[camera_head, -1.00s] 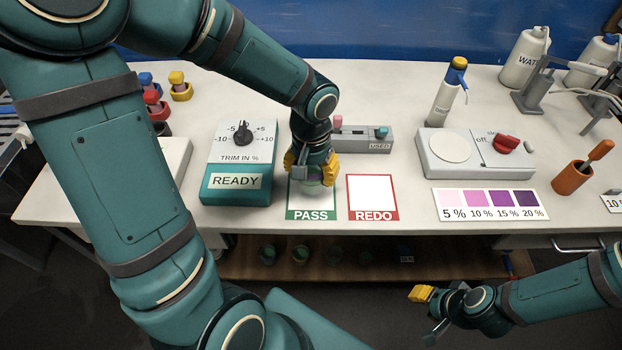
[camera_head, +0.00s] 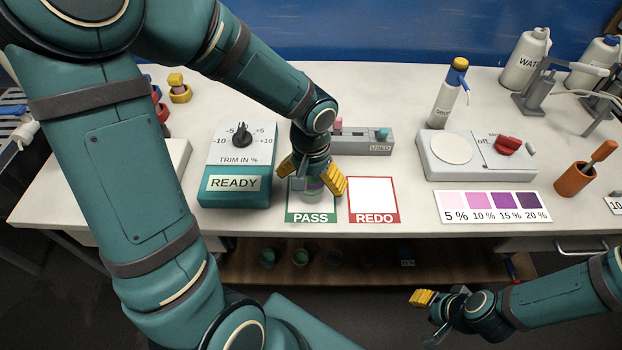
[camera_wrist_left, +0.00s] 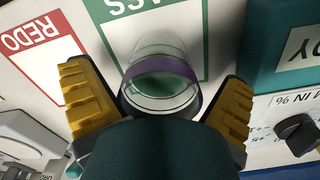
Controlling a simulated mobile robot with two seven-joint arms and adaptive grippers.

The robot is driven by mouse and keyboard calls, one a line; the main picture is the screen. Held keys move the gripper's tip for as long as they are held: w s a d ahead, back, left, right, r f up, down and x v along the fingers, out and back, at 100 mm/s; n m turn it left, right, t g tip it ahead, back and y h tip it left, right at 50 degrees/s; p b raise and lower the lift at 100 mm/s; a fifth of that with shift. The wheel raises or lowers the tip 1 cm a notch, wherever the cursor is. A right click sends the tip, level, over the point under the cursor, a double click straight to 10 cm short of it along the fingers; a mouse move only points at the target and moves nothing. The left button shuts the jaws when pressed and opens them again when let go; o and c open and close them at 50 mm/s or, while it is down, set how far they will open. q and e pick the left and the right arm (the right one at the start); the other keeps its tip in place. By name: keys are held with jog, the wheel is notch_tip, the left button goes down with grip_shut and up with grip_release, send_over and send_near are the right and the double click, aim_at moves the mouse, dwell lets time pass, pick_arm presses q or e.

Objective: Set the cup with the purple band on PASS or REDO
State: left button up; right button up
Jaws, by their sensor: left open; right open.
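The clear cup with the purple band (camera_wrist_left: 160,82) stands between my left gripper's fingers in the left wrist view. In the head view the cup (camera_head: 312,188) is on the green-framed PASS card (camera_head: 293,212), partly hidden by the gripper. It looks upright. My left gripper (camera_head: 312,183) is open, its yellow fingers spread on both sides of the cup and apart from it. The red-framed REDO card (camera_head: 373,196) lies just right of PASS and is empty. My right gripper (camera_head: 428,318) is open and empty, low in front of the table.
The teal READY box (camera_head: 238,190) with its trim dial stands close left of PASS. A grey USED rack (camera_head: 365,141) stands behind the cards. Right are a stirrer plate (camera_head: 478,165), a colour chart (camera_head: 492,206) and an orange holder (camera_head: 573,178).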

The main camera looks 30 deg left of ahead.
pick_arm(q)
jog(key=shift+r, duration=0.25)
notch_tip(320, 180, up, 12)
jog(key=p, duration=0.3)
jog(key=shift+p, duration=0.4)
pick_arm(e)
jog(key=r, duration=0.4)
jog(key=shift+s, duration=0.4)
pick_arm(q)
jog(key=shift+f, duration=0.1)
